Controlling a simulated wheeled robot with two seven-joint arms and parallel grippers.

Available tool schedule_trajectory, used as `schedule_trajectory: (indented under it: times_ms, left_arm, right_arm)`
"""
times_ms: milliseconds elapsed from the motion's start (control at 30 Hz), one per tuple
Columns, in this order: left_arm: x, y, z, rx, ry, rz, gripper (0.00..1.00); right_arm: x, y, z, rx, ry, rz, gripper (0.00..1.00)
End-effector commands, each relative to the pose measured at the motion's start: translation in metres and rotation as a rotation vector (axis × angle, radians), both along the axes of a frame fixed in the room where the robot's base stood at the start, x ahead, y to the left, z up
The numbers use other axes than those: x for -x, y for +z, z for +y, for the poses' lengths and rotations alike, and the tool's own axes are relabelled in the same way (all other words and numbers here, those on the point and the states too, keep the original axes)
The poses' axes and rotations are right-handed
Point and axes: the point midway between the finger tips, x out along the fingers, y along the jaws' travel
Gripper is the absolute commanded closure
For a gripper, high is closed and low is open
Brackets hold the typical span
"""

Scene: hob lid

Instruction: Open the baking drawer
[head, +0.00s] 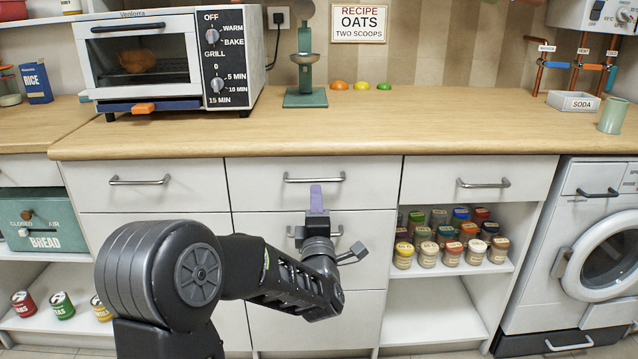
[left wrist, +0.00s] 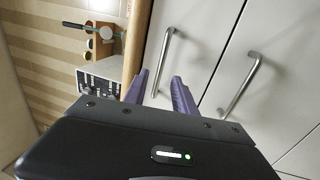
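No drawer in view carries a readable "baking" label. The middle column has a white top drawer (head: 250,188) with a bar handle (head: 314,179), and a second white drawer (head: 365,222) under it. All drawer fronts look closed. My left gripper (head: 316,198), with purple fingers, is in front of the middle column, just below the top handle in the head view. The left wrist view shows its fingers (left wrist: 160,76) apart with nothing held; one end of a bar handle (left wrist: 168,50) appears between them, and contact cannot be told. My right gripper is not in view.
A second handle (left wrist: 240,82) shows in the left wrist view. The counter (head: 400,125) overhangs above the drawers. Spice jars (head: 452,252) fill an open shelf at right, beside a washing machine (head: 600,250).

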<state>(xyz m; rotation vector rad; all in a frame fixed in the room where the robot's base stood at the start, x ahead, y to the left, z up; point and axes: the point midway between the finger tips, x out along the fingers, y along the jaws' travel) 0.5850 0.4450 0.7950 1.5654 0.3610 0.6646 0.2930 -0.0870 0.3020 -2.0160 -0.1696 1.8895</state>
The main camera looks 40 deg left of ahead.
Motion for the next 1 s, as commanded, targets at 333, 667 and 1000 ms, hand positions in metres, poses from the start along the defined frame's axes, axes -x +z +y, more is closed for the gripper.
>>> schedule_trajectory:
  times_ms: [333,667,1000]
  left_arm:
    - [-0.016,0.003,0.012,-0.002,0.000,0.003,0.68]
    - [-0.054,0.012,0.040,-0.003,-0.001,0.003,0.68]
    - [-0.061,0.014,0.046,-0.002,-0.002,0.004,0.68]
  right_arm:
    - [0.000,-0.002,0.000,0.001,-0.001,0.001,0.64]
    - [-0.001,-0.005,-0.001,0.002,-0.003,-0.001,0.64]
    - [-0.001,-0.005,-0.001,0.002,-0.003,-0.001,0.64]
